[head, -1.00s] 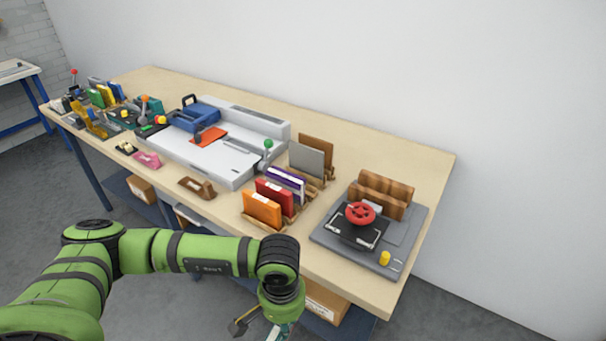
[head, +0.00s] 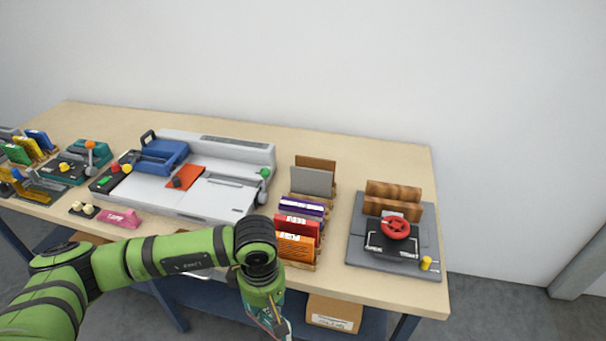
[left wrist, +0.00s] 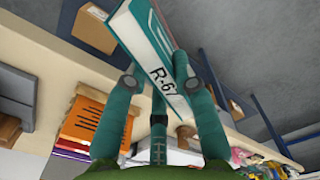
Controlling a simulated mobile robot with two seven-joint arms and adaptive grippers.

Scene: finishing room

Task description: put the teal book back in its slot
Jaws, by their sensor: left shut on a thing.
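The teal book (left wrist: 152,42) shows in the left wrist view, with a white spine label reading R-67. My left gripper (left wrist: 157,75) is shut on it, one finger on each side. In the head view my left gripper (head: 268,318) hangs in front of the bench's front edge, and only a small teal part of the book shows at the bottom. The wooden book rack (head: 327,205) stands on the bench, up and right of the gripper. It holds orange (head: 296,247), red (head: 297,225), purple (head: 302,207), grey (head: 311,181) and brown (head: 316,163) books. An open space shows between purple and grey. My right gripper is out of view.
A grey press with a red handwheel (head: 395,229) stands right of the rack. A large white-grey machine (head: 222,191) stands left of it. A pink tape block (head: 121,217) lies near the front edge. A cardboard box (head: 333,313) sits on the lower shelf.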

